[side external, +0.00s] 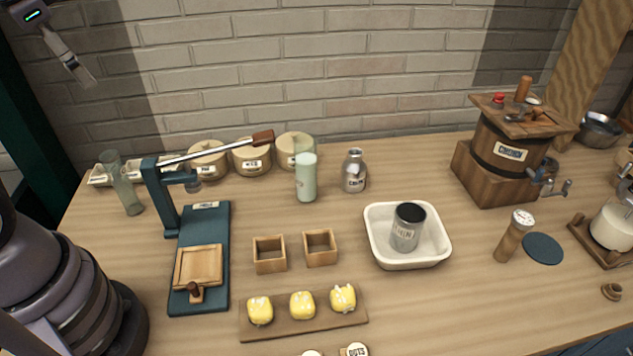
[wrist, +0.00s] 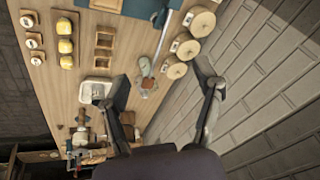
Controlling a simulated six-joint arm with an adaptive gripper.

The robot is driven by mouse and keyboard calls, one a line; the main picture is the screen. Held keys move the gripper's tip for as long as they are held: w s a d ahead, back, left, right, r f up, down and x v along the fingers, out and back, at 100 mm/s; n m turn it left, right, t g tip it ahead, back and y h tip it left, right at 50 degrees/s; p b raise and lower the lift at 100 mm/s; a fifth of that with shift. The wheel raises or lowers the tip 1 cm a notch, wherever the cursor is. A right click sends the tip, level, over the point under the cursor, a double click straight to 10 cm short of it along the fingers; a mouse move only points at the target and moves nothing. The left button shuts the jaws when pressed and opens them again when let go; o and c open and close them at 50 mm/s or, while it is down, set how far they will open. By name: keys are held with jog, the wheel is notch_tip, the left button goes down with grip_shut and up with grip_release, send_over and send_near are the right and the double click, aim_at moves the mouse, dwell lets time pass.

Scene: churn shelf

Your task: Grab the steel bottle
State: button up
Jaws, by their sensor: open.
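The steel bottle (side external: 354,171) stands upright on the wooden table near the back wall, just right of a pale green tumbler (side external: 306,178). It has a narrow neck and a pale label. In the wrist view, what looks like the steel bottle (wrist: 147,83) shows small between the fingers, beside the tumbler. My gripper (wrist: 162,74) is open and empty, its two dark fingers wide apart. In the side view only part of my gripper (side external: 76,66) shows, high at the upper left, well away from the bottle.
A white basin (side external: 408,260) holding a steel can (side external: 407,228) stands in front of the bottle. A press (side external: 200,250) with a raised lever and several lidded crocks (side external: 252,156) are left. A wooden churn (side external: 500,150) is right. Table around the bottle's right is clear.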

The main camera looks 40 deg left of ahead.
jog(key=w+d+f+m+y, duration=0.1)
jog(key=w+f+m+y, duration=0.25)
jog(key=w, duration=0.45)
jog(key=w+d+f+m+y, duration=0.25)
jog(key=w+m, duration=0.25)
jog(key=w, duration=0.3)
jog(key=w+f+m+y, duration=0.4)
jog(key=w, duration=0.4)
jog(key=m+t+h, duration=0.3)
jog(key=m+t, duration=0.9)
jog(key=m, duration=0.4)
send_near(355, 161)
jog(key=shift+s+d+r+n, duration=0.1)
jog(key=shift+s+r+n, duration=0.05)
jog(key=shift+s, duration=0.4)
jog(key=shift+s+r+n, duration=0.1)
jog(key=shift+s+r, duration=0.05)
jog(key=shift+s, duration=0.35)
jog(key=shift+w+d+f, duration=0.1)
jog(key=shift+f, duration=0.15)
jog(key=x, duration=1.3)
jog(key=shift+w+d, duration=0.1)
jog(key=shift+w, duration=0.25)
jog(key=shift+c, duration=0.4)
